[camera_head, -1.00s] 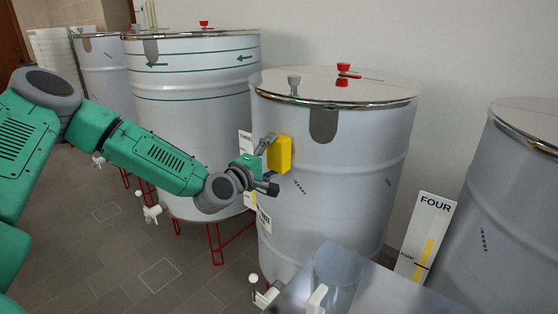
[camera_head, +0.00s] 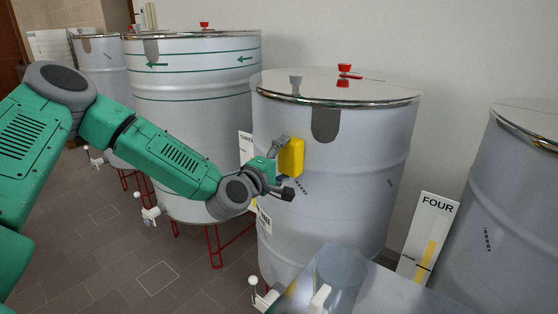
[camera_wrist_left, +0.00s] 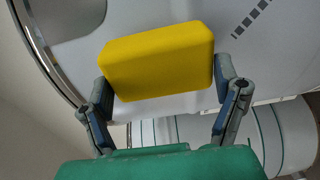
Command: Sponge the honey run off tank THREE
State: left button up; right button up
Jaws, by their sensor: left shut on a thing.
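Tank THREE (camera_head: 345,215) is the tall pale-grey drum in the middle of the head view, with a shiny lid and a partly hidden label (camera_head: 264,218) low on its left side. My left gripper (camera_head: 285,167) is at its upper left front, shut on a yellow sponge (camera_head: 291,157). In the left wrist view the sponge (camera_wrist_left: 158,62) sits between both fingers, with the drum wall behind it. I cannot tell whether the sponge touches the wall. I cannot make out a honey run; sponge and gripper hide part of the wall. My right gripper is not in view.
A tank with green bands (camera_head: 195,120) stands behind at left on red legs. Another tank (camera_head: 500,220) stands at right beside a FOUR sign (camera_head: 432,225). A clear container (camera_head: 340,275) stands on a grey surface at the front. White taps (camera_head: 263,298) stick out low.

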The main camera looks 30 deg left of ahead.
pick_arm(q)
jog(key=shift+d+r, duration=0.1)
jog(key=shift+d, duration=0.2)
jog(key=shift+s+d, duration=0.1)
jog(key=shift+s, duration=0.75)
jog(key=s+p, duration=0.1)
jog(key=s, duration=0.2)
jog(key=shift+r, duration=0.1)
jog(key=shift+c, duration=0.2)
jog(key=shift+s+a, duration=0.25)
jog(key=shift+s, duration=0.2)
jog(key=s, duration=0.3)
jog(key=shift+a+f+p, duration=0.2)
jog(key=shift+a+p, duration=0.15)
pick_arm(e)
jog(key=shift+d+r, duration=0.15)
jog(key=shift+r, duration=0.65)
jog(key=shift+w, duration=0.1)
